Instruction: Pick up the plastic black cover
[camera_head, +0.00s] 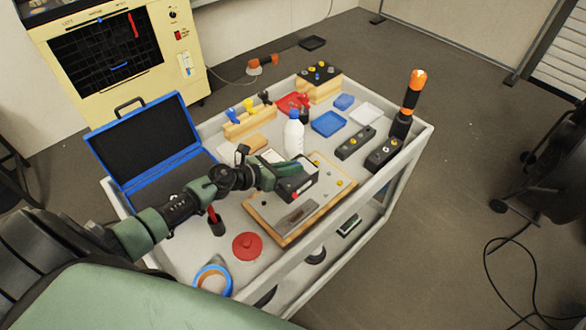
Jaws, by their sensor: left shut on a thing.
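My left gripper (303,184) reaches in from the left over the wooden board (330,195) on the white cart. It is shut on a small dark piece that looks like the plastic black cover. The gripper hides most of that piece, so its outline is unclear. The board carries a grey metal plate (296,216) and small yellow and dark knobs. I cannot tell whether the held piece touches the board. My right gripper is not in view.
A white bottle (293,138) stands just behind the gripper. An open blue-edged case (148,140) is at left; a red disc (247,246) and tape roll (212,280) lie in front. Blue trays (328,123), black boxes (356,142) and an orange-black tool (411,95) stand farther right.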

